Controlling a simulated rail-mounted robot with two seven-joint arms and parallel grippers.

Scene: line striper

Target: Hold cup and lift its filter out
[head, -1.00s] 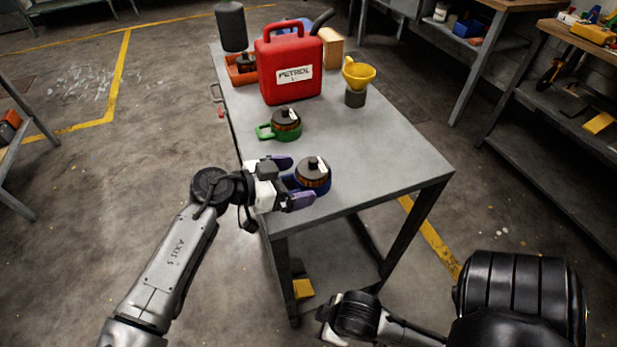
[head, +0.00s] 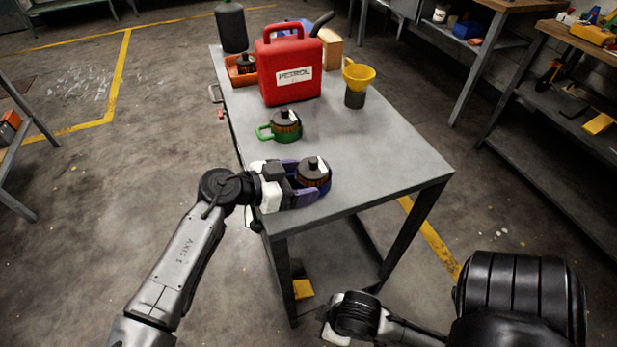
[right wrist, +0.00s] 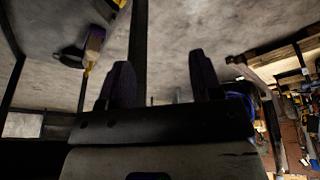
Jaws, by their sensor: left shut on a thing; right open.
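A blue cup (head: 322,188) stands near the front left edge of the grey table, with a dark round filter (head: 313,172) with a black knob and a pale tag sitting in it. My left gripper (head: 308,183) is shut on the blue cup from the left, its purple fingers at the cup's sides. A green cup (head: 271,134) with a similar filter (head: 286,119) in it stands farther back. My right gripper (right wrist: 162,85) is open and empty in the right wrist view, its two dark fingers apart. In the head view the right arm is low, off the table's front.
A red petrol can (head: 290,75), a yellow funnel (head: 358,74) on a dark holder, an orange tray (head: 241,76) and a tan block (head: 334,50) stand at the table's back. The table's right front (head: 390,165) is clear. Shelves (head: 560,130) stand at the right.

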